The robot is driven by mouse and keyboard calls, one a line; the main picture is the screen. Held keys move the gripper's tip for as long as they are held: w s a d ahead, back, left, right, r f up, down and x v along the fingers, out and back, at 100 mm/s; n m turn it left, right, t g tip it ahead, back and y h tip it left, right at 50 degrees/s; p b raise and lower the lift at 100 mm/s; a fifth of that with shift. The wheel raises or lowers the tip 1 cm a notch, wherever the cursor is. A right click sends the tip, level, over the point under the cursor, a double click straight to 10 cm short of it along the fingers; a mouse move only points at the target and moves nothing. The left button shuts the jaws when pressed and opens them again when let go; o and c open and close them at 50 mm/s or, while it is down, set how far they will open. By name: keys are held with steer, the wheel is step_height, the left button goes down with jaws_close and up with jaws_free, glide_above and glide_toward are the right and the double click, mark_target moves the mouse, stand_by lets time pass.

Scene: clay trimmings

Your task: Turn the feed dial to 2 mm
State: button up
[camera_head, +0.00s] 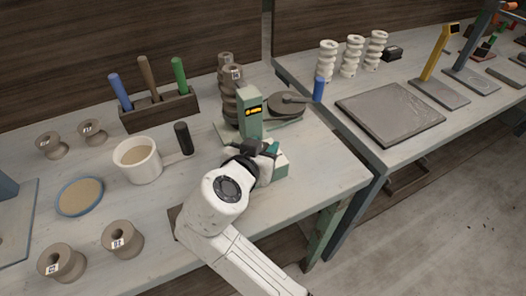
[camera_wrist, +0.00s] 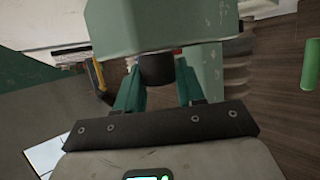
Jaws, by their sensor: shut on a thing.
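A pale green machine (camera_head: 249,126) with a small orange-lit display (camera_head: 251,110) stands on the workbench. In the wrist view its green body (camera_wrist: 155,25) fills the top, and a dark round knob (camera_wrist: 157,70), seemingly the feed dial, sticks out of it. My gripper (camera_wrist: 158,82) has its two teal fingers on either side of this knob, shut on it. In the head view my gripper (camera_head: 268,149) is at the front of the machine and the knob is hidden. The dial's marks and setting cannot be read.
Left of the machine stand a black cylinder (camera_head: 183,138), a cream mug (camera_head: 138,160) and a rack (camera_head: 160,110) with coloured handles. A turntable-like disc (camera_head: 284,107) and a blue cylinder (camera_head: 319,89) are to its right. Several spools stand at the left.

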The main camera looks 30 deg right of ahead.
steer(key=shift+w+m+g+h+b, duration=0.1)
steer(key=shift+m+g+h+b, duration=0.25)
steer(key=shift+m+g+h, duration=0.25)
steer(key=shift+m+g, duration=0.3)
steer(key=o, duration=0.7)
steer(key=shift+a, duration=0.1)
steer(key=v, duration=1)
steer(key=shift+s+a, duration=0.2)
steer(key=shift+s, duration=0.05)
